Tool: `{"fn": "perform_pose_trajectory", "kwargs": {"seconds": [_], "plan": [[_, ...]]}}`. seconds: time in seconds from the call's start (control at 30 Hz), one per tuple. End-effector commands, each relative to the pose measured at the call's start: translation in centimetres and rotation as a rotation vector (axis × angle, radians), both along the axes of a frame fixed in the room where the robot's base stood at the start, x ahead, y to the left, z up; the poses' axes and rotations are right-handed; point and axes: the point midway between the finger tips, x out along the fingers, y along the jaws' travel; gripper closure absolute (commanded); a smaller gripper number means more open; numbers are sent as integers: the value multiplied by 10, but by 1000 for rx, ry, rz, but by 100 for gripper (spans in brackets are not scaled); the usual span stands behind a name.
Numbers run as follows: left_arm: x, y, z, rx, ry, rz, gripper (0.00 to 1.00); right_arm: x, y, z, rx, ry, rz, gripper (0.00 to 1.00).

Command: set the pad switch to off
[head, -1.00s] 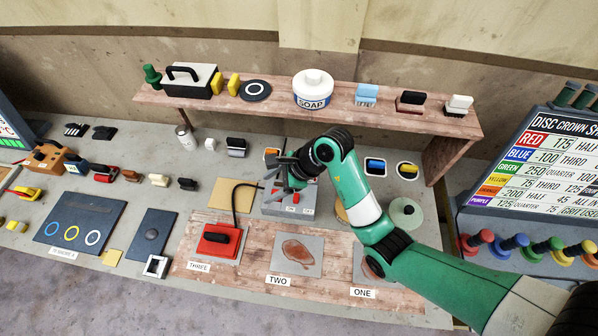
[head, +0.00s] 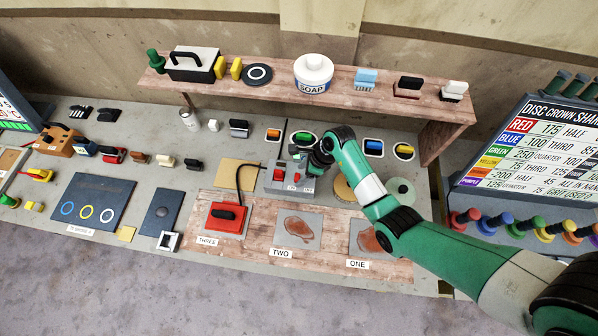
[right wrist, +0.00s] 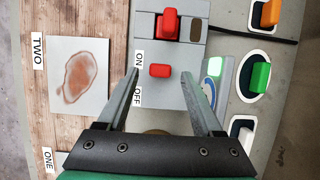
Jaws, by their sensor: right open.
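The pad switch is a small red slider (right wrist: 160,71) on a grey box (head: 275,187); in the head view the slider (head: 293,176) sits above the ON label. In the right wrist view it lies beside the ON and OFF labels, nearer ON. A larger red knob (right wrist: 167,25) is on the same box. My right gripper (head: 318,160) is open, just right of and above the box. In the right wrist view its fingertips (right wrist: 165,72) straddle the slider from above, with a gap on each side; contact cannot be told. My left gripper is not in view.
A black cable runs from the box to a red pad press (head: 226,218) at THREE. Stained grey plates lie at TWO (head: 298,229) and ONE. Coloured rocker switches, such as a green one (right wrist: 259,78), stand behind. A wooden shelf (head: 340,97) rises at the back.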

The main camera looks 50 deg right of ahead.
Motion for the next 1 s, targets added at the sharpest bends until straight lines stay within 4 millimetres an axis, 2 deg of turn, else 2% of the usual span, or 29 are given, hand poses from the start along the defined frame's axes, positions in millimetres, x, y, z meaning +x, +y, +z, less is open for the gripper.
{"fn": "perform_pose_trajectory", "kwargs": {"seconds": [0.03, 0.13, 0.43, 0.47, 0.8, 0.83, 1.0], "plan": [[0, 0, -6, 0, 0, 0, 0, 2, 2, -10, 1, 2, 2, 32], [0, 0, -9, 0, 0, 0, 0, 6, 4, -18, 0, 0, 1, 32], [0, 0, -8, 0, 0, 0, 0, 7, 5, -20, -1, -2, 1, 32], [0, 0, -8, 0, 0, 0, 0, 7, 5, -20, -1, -2, 1, 36], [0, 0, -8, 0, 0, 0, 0, 7, 5, -20, 0, -1, 1, 97], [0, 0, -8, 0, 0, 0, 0, 7, 5, -20, 0, -1, 1, 100], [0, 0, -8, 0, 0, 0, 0, 7, 5, -20, 0, -1, 1, 100]]}}
